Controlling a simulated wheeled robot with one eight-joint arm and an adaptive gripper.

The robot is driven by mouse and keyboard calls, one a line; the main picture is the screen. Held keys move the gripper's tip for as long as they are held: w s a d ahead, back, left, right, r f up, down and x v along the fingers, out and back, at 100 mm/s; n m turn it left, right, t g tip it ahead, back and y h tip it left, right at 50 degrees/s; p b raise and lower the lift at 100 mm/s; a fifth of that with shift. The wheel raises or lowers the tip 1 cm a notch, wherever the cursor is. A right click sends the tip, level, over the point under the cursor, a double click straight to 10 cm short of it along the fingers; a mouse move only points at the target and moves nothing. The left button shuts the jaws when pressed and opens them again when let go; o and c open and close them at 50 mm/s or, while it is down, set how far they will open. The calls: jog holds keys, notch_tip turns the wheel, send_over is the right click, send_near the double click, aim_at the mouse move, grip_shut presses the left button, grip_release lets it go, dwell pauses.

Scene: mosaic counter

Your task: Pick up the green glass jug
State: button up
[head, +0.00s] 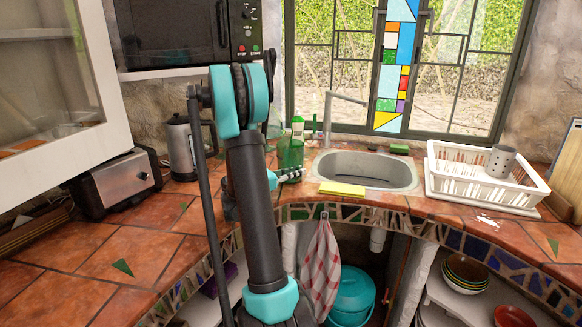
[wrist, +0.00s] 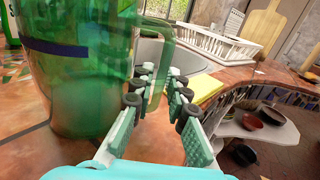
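The green glass jug (wrist: 85,75) stands upright on the tiled counter, filling the left of the wrist view. A dark blue band crosses its side, and its handle (wrist: 166,62) faces right. In the head view the jug (head: 289,157) shows behind my arm, left of the sink. My gripper (wrist: 160,88) is open, its two fingers apart on either side of the handle's lower part. I cannot tell whether a finger touches it. In the head view my gripper (head: 293,176) is partly hidden by my arm, at the jug's base.
The sink (head: 366,170) with a yellow sponge cloth (head: 342,188) lies right of the jug. A white dish rack (head: 485,180) stands further right. A kettle (head: 181,147) and a toaster (head: 120,182) are on the left. Bare tiles lie at the front left.

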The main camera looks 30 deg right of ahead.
jog(key=shift+d, duration=0.3)
jog(key=shift+c, duration=0.4)
grip_shut()
jog(key=shift+r, duration=0.1)
notch_tip(320, 180, up, 20)
dwell(0.5)
dwell(0.8)
